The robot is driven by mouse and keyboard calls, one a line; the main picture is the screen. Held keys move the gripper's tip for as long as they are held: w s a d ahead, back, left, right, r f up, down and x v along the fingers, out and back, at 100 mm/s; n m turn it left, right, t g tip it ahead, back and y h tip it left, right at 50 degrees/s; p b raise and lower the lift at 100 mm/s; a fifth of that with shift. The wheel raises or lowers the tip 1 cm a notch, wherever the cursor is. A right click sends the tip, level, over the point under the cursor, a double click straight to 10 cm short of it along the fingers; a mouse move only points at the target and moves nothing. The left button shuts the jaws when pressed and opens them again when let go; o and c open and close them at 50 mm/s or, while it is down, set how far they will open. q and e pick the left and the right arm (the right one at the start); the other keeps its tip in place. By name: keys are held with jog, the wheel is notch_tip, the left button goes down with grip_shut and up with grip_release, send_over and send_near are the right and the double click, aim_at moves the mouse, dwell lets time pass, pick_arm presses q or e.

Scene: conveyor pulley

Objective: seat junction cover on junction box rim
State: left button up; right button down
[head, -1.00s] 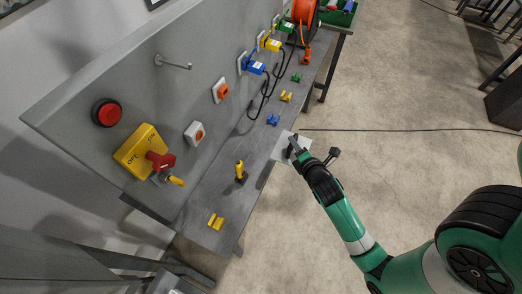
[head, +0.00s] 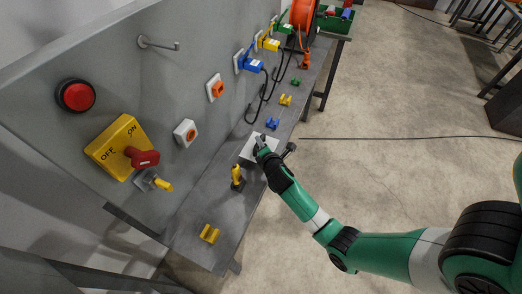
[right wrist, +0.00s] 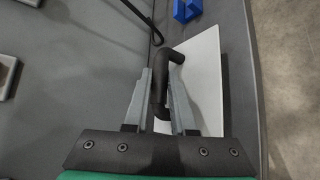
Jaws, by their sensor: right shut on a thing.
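A flat white plate with a black bar handle, which looks like the junction cover (head: 247,153), is held by my right gripper (head: 261,145) over the grey bench. In the right wrist view the fingers of my right gripper (right wrist: 161,97) are shut on the cover's black handle (right wrist: 174,57). The white plate of the cover (right wrist: 207,70) extends beyond the fingers, partly hidden by them. I cannot tell how far the plate is above the bench. I cannot make out a junction box rim. My left gripper is not in view.
A yellow-handled item (head: 237,175), a yellow clip (head: 210,233) and a blue clip (head: 272,123) are near the cover.

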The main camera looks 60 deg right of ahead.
notch_tip(320, 180, down, 3)
jog(key=shift+r, duration=0.1)
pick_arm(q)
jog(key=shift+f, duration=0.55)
pick_arm(e)
jog(key=c, duration=0.7)
grip_release()
jog(key=shift+c, duration=0.2)
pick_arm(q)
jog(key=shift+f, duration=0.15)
